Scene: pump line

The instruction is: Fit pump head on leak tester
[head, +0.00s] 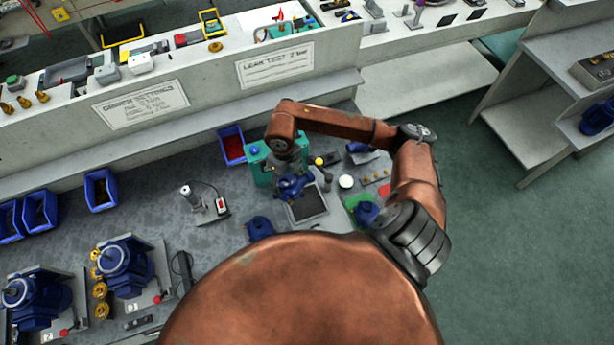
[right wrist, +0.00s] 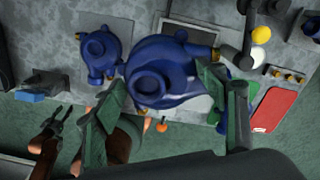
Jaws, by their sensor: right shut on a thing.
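The blue pump head (head: 292,187) is held by my right gripper (head: 291,172), in front of the teal leak tester (head: 262,168). In the right wrist view the pump head (right wrist: 160,75) fills the middle, with its round opening facing the camera. The fingers of my right gripper (right wrist: 165,100) close on it from both sides. Its underside is hidden, so I cannot tell whether it touches the tester.
Another blue pump part (head: 260,228) stands to the left, also in the right wrist view (right wrist: 98,50). A blue part (head: 366,212) sits on a green mat at right. Blue pumps (head: 125,265) are at front left. A grey tool stand (head: 203,204) is between.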

